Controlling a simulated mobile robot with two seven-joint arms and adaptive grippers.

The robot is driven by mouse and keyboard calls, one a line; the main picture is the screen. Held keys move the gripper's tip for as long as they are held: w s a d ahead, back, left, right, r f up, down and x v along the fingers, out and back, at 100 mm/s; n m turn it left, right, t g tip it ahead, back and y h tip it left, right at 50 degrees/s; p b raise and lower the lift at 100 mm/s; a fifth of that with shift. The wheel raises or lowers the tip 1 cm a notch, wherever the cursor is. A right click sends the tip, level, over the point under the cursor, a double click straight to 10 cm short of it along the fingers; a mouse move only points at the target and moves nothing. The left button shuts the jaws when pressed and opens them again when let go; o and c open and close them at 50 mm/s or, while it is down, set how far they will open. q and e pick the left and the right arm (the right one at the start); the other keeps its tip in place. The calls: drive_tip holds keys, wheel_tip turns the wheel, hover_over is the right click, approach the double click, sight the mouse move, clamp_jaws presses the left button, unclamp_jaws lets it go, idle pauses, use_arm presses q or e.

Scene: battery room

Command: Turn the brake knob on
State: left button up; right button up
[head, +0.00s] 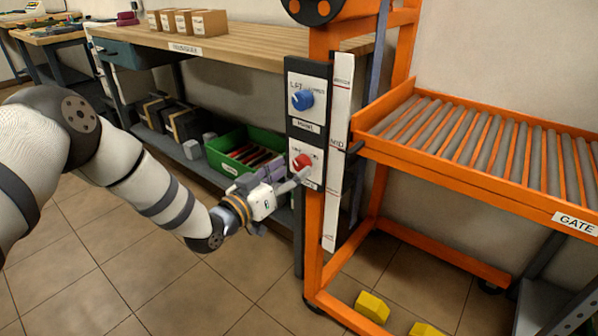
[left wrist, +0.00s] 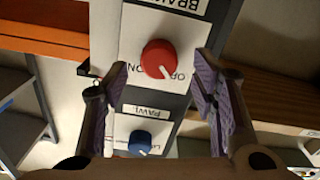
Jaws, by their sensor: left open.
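The red brake knob (head: 301,162) sits on a white plate low on the orange frame's post. In the left wrist view the red knob (left wrist: 158,59) shows close up, with its white mark pointing to the lower right; the lettering beside it is hard to read. My left gripper (head: 287,178) is open in front of the plate. In the left wrist view its purple-padded fingers (left wrist: 158,80) stand on either side of the knob, with visible gaps to it. I cannot tell how far the fingertips are from the plate. My right gripper is not in view.
A blue knob (head: 302,99) is on another plate above the red one. An orange roller rack (head: 470,150) stands at the right. A workbench (head: 240,47) and a green crate (head: 229,164) are behind my left arm. Yellow blocks (head: 372,306) lie on the floor.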

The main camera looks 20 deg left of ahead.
use_arm(q)
drive_tip(key=shift+x, duration=1.4)
drive_tip(key=c, duration=1.1)
drive_tip(key=shift+c, duration=0.2)
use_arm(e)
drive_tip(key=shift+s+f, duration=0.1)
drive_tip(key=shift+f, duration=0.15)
